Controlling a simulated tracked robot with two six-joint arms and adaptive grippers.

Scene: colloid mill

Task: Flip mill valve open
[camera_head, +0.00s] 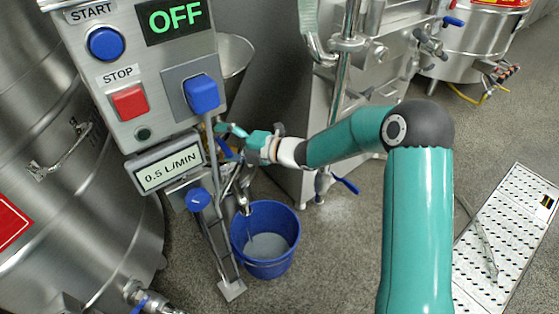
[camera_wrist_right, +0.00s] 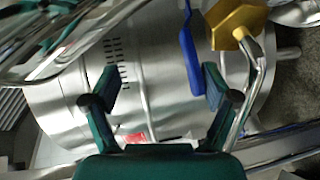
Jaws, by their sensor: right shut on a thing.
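The mill valve's blue handle (camera_head: 226,150) is partly hidden by my right gripper (camera_head: 233,138), below the control box. In the right wrist view the handle (camera_wrist_right: 190,62) runs lengthwise between the fingers of my right gripper (camera_wrist_right: 160,82), against the right finger. The gripper is shut on it, though the fingers look well apart. A brass valve part (camera_wrist_right: 236,22) with a bent steel pipe lies right of the handle. My left gripper is not in view.
A control box (camera_head: 145,65) reads OFF, with a flow display (camera_head: 168,168) of 0.5 L/MIN below it. A blue bucket (camera_head: 268,262) with greyish liquid stands under the spout. A large steel tank (camera_head: 85,215) fills the left. Open floor (camera_head: 330,255) lies right of the bucket.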

